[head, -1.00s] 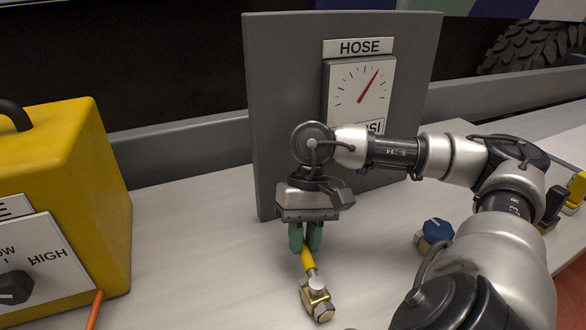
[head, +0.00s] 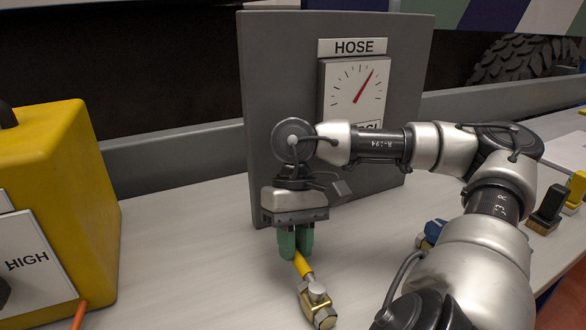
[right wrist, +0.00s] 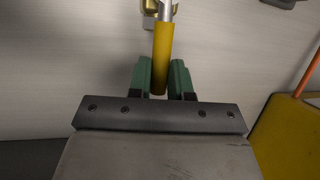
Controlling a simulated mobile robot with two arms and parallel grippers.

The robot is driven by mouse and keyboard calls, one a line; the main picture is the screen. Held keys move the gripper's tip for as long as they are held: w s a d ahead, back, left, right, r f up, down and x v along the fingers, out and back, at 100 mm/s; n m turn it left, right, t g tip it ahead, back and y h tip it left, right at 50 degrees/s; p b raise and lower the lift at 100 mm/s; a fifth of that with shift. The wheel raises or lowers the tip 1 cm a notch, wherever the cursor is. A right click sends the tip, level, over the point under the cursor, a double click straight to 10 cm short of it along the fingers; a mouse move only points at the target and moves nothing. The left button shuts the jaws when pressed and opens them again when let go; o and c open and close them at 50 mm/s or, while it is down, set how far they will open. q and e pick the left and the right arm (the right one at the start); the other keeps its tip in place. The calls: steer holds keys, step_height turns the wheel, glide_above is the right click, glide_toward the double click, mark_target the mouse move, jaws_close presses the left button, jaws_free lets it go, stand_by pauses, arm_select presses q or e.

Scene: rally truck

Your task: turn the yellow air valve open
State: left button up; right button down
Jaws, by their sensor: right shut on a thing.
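The yellow air valve handle (head: 303,266) runs from a brass valve body (head: 316,297) on the pale bench, and points up and slightly left in the head view. My right gripper (head: 296,252) points down, with its green fingers shut on the handle's free end. In the right wrist view the yellow handle (right wrist: 162,58) lies between the two green fingers (right wrist: 160,85), and part of the brass body shows at the top edge. My left gripper is not in view.
A grey panel with a HOSE gauge (head: 354,93) stands behind the gripper. A yellow box (head: 60,190) with an orange hose (head: 79,316) is at the left. A blue knob (head: 434,231) sits partly behind my right arm. Bench between box and valve is clear.

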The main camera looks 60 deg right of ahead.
steer(key=shift+r, duration=0.15)
steer(key=c, duration=1)
jaws_free()
steer(key=shift+c, duration=0.2)
steer(key=shift+w+d+r, duration=0.1)
steer(key=shift+w+r, duration=0.05)
steer(key=shift+r, duration=0.1)
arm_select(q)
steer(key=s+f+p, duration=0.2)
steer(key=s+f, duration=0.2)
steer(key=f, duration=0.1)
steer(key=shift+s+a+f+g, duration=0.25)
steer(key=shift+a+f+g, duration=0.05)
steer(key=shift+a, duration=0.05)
arm_select(e)
steer(key=v, duration=0.6)
steer(key=shift+d+r, duration=0.2)
steer(key=shift+r, duration=0.2)
